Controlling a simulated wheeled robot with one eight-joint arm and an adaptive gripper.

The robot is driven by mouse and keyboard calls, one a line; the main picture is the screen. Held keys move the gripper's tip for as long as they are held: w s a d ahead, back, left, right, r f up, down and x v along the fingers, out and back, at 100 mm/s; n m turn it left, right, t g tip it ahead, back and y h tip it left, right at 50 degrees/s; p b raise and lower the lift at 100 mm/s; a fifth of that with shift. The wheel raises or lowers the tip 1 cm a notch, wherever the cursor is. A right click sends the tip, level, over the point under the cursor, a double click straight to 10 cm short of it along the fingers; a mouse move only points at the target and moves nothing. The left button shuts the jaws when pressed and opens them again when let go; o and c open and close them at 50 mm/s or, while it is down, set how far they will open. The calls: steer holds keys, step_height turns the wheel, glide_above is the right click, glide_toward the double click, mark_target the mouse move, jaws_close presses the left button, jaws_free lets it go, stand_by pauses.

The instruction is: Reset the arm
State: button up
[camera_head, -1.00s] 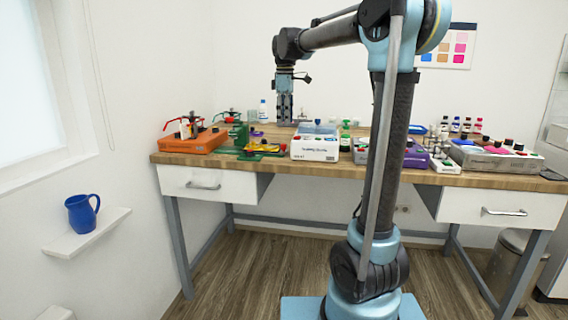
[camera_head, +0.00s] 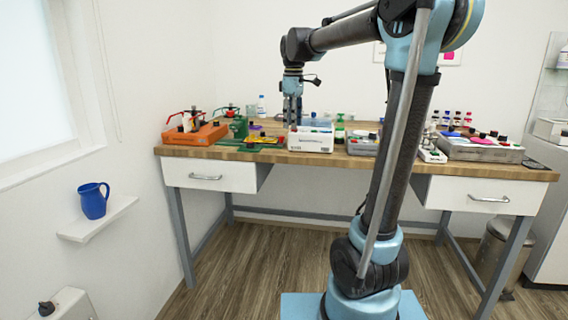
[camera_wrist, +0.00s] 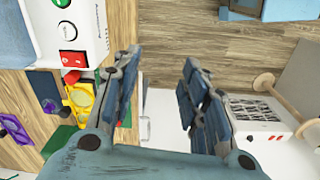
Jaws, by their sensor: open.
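My gripper (camera_head: 292,112) hangs pointing down over the wooden workbench (camera_head: 320,162), near a white box (camera_head: 311,141) with a blue top. In the wrist view my gripper (camera_wrist: 160,75) shows its two jointed fingers spread apart, with nothing between them. A white device with a red switch (camera_wrist: 73,58) lies to the left of the fingers in the wrist view. My arm hides part of the bench's right half in the head view.
An orange case (camera_head: 195,134) and a green-and-yellow fixture (camera_head: 248,143) stand on the bench's left. A grey tray (camera_head: 480,148) with bottles stands at the right. A blue mug (camera_head: 92,200) sits on a wall shelf (camera_head: 98,221). Floor shows under the bench.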

steer(key=s+d+f+m+t, duration=0.1)
steer(key=s+d+f+m, duration=0.2)
steer(key=s+d+f, duration=0.3)
steer(key=s+d+f+m, duration=0.3)
steer(key=s+d+f, duration=0.1)
steer(key=s, duration=0.5)
steer(key=s+d+f+m, duration=0.2)
steer(key=s+f+m, duration=0.2)
steer(key=s+f, duration=0.3)
steer(key=s+d+f+m+t, duration=0.1)
steer(key=s+d+f+m, duration=0.2)
steer(key=s+f, duration=0.4)
step_height(320, 180, down, 4)
steer(key=shift+d+r+m, duration=0.15)
steer(key=shift+d+m, duration=0.2)
steer(key=shift+m, duration=0.05)
steer(key=shift+w+f, duration=0.2)
steer(key=shift+w, duration=0.2)
